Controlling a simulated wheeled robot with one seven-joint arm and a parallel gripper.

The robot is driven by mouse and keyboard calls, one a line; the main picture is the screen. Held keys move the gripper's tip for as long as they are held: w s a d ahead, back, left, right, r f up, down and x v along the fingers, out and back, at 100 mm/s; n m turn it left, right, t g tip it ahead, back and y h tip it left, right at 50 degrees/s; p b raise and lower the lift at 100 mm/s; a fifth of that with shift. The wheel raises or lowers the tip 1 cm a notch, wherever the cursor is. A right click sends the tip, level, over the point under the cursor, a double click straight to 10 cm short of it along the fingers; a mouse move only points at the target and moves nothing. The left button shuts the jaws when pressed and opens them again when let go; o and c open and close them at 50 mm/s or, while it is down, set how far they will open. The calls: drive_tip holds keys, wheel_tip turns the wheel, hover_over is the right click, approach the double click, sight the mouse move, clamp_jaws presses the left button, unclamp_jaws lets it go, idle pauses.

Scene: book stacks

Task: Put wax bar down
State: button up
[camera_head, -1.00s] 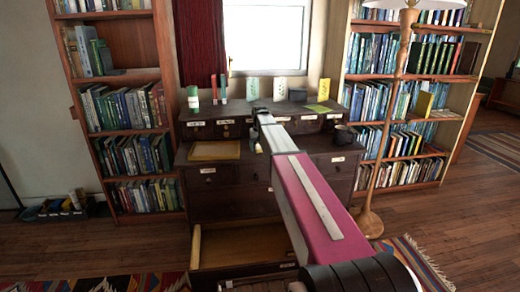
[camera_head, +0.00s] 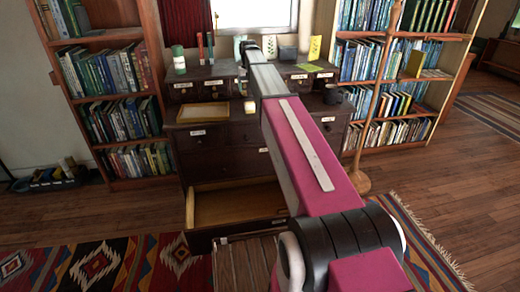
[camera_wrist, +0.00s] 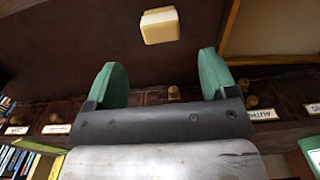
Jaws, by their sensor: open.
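The wax bar is a small cream block (camera_wrist: 160,25) lying on the dark brown desktop in the wrist view. In the head view it shows as a small pale spot (camera_head: 250,106) on the desk, just left of my arm. My gripper (camera_wrist: 160,62) has two green fingers spread wide apart with nothing between them. The bar lies beyond the fingertips, apart from them. In the head view my arm largely hides the gripper.
The dark desk (camera_head: 225,140) has labelled small drawers and an open lower drawer (camera_head: 235,205). A shallow tray (camera_head: 203,112) lies left of the bar. A floor lamp (camera_head: 372,110) stands to the right.

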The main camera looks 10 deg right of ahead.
drive_tip(key=s+f, duration=1.4)
drive_tip(key=s, duration=0.3)
drive_tip(key=s+f, duration=1.5)
drive_tip(key=s, duration=0.2)
drive_tip(key=shift+s, duration=0.35)
